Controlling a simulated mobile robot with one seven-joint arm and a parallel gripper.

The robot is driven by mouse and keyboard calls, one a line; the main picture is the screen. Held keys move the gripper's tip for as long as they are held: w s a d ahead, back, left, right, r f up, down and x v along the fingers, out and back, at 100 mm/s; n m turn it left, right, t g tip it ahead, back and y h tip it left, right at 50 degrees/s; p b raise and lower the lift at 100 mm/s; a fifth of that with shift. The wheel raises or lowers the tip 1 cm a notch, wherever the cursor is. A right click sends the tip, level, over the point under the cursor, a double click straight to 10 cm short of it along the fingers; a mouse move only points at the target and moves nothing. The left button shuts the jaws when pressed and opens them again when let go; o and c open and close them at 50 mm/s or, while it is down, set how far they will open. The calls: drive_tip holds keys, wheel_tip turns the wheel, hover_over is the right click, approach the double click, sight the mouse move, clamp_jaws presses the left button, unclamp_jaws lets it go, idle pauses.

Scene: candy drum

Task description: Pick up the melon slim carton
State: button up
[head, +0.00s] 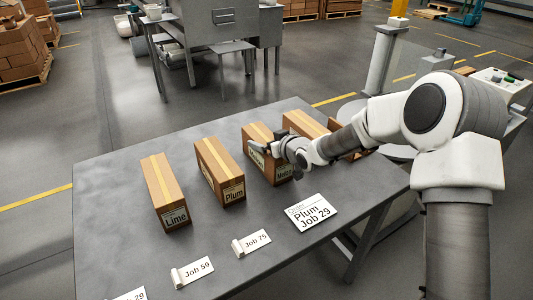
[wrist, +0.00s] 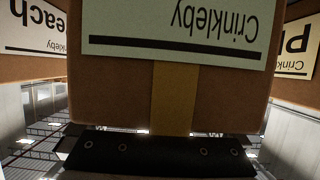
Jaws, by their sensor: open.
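The melon slim carton (head: 256,133) is a tall brown box with a yellow tape strip, standing on the grey table; its label is partly covered by my gripper (head: 267,146). My gripper is open at the carton's upper front, and I cannot tell whether it touches. In the wrist view, a brown carton (wrist: 110,90) with a pale "Crinkleby" label, seen upside down, fills the middle very close; its flavour name is out of frame. A dark bar of my gripper crosses the bottom of that view.
The Plum carton (head: 218,168) and Lime carton (head: 163,190) stand to the left. Another carton (head: 302,123) stands close on the right, partly behind my arm; "each" shows on a left carton (wrist: 30,68) in the wrist view. An order card (head: 311,212) and job tags (head: 251,242) lie in front.

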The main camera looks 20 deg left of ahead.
drive_tip(key=shift+c, duration=0.2)
drive_tip(key=shift+r, duration=0.1)
drive_tip(key=c, duration=1.5)
drive_tip(key=shift+r, duration=0.15)
wheel_tip(320, 180, up, 4)
drive_tip(key=shift+r+p, duration=0.25)
drive_tip(key=shift+p, duration=0.7)
drive_tip(key=w+a+r+p, duration=0.1)
drive_tip(key=w+r, duration=0.1)
drive_tip(key=w, duration=0.1)
drive_tip(key=w+a+r+p, duration=0.1)
drive_tip(key=w+r+p, duration=0.1)
drive_tip(key=w, duration=0.2)
drive_tip(key=w+a+r+p, duration=0.1)
drive_tip(key=w+r+p, duration=0.1)
drive_tip(key=w, duration=0.2)
